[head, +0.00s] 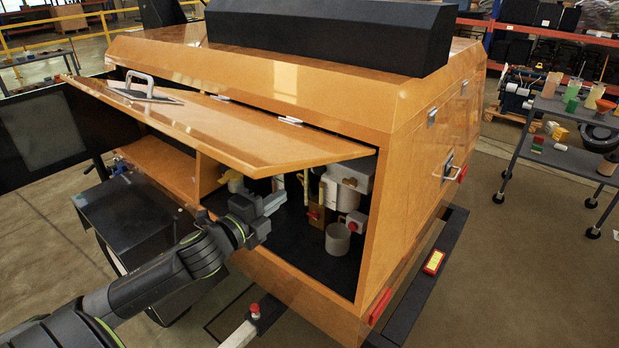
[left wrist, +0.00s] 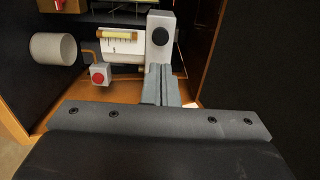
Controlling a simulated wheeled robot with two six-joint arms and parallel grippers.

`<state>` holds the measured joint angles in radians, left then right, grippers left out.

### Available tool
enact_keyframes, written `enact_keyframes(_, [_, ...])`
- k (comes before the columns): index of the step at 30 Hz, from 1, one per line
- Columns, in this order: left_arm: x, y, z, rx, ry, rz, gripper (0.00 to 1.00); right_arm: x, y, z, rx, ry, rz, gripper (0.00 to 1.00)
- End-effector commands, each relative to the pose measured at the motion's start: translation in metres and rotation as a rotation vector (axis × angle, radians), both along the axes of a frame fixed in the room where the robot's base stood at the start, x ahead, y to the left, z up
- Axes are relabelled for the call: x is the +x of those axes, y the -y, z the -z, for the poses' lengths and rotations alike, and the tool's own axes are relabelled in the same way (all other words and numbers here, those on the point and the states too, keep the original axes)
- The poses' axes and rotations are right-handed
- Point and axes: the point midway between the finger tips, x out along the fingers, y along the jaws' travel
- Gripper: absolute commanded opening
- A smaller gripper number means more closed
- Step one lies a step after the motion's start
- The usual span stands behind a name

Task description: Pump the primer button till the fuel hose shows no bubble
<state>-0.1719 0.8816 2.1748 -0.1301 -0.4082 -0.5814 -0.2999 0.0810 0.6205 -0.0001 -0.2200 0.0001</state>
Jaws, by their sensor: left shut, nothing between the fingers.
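My left gripper (head: 272,203) reaches into the open compartment of the orange cabinet. Its fingers are shut with nothing between them, and they also show in the left wrist view (left wrist: 160,72). Just beyond the fingertips is a grey block (left wrist: 160,22) with a round black button (left wrist: 160,36), probably the primer button; I cannot tell whether the fingers touch the block. Left of it in the wrist view is a yellowish clear tube (left wrist: 118,36) with dark marks, likely the fuel hose. I cannot make out a bubble for sure. My right gripper is out of view.
A small pale box with a red button (left wrist: 98,77) and a white cup (left wrist: 54,49) are close by; the cup also shows in the head view (head: 338,239). The raised orange hatch (head: 230,135) hangs over the arm. A cart (head: 560,150) stands far right.

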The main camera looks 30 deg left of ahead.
Motion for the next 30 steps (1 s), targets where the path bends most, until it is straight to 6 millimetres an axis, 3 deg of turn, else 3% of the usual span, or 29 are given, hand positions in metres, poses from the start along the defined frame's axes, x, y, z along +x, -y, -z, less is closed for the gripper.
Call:
enact_keyframes(21, [0.101,0.009,-0.002,-0.003,0.001,0.0,0.0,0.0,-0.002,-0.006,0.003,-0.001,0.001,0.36])
enact_keyframes(30, [0.116,0.01,0.0,-0.001,-0.001,0.001,0.0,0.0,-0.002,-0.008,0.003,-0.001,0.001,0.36])
